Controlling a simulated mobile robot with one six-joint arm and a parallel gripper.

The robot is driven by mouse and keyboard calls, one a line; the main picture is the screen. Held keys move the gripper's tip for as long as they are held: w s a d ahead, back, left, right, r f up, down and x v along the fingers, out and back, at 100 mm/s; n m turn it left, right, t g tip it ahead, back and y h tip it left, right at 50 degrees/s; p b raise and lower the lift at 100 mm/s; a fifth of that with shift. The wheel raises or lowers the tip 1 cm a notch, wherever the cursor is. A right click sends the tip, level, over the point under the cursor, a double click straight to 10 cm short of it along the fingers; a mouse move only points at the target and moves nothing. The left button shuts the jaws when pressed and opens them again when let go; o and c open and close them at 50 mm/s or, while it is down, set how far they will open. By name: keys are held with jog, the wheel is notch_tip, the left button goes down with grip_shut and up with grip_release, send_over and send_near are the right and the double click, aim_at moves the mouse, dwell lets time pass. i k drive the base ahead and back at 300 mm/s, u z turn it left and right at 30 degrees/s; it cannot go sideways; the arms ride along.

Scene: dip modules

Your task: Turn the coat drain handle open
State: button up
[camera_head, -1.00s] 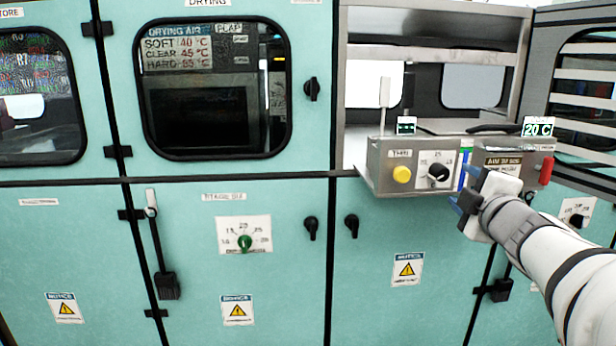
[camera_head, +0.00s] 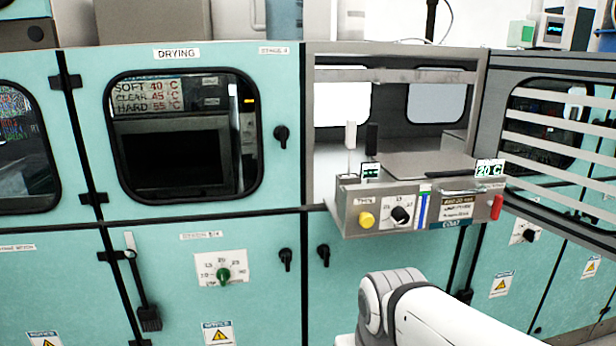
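The coat unit (camera_head: 375,217) is a grey metal box jutting from the teal cabinet at centre right, with a "COAT" label on its front. Its front carries a yellow button (camera_head: 366,219) and a black knob (camera_head: 400,215). A small red handle (camera_head: 497,207) stands roughly upright at its right end. No label marks any part as the drain handle. A dark grip-like part (camera_head: 463,295) shows low on the cabinet below the unit, partly beside my arm; I cannot tell what it is. My white arm is below the unit; my gripper is out of sight.
A long lever with a black grip (camera_head: 149,319) hangs on the left lower cabinet. A green knob (camera_head: 223,275) and black latches (camera_head: 285,259) sit on the doors. A slatted window panel (camera_head: 560,130) angles along the right side. The space before the red handle is clear.

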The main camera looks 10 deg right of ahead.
aim_at(495, 205)
jog(key=u, duration=0.1)
jog(key=k, duration=0.95)
jog(key=z, duration=0.6)
jog(key=i, duration=1.25)
jog(key=u, duration=0.4)
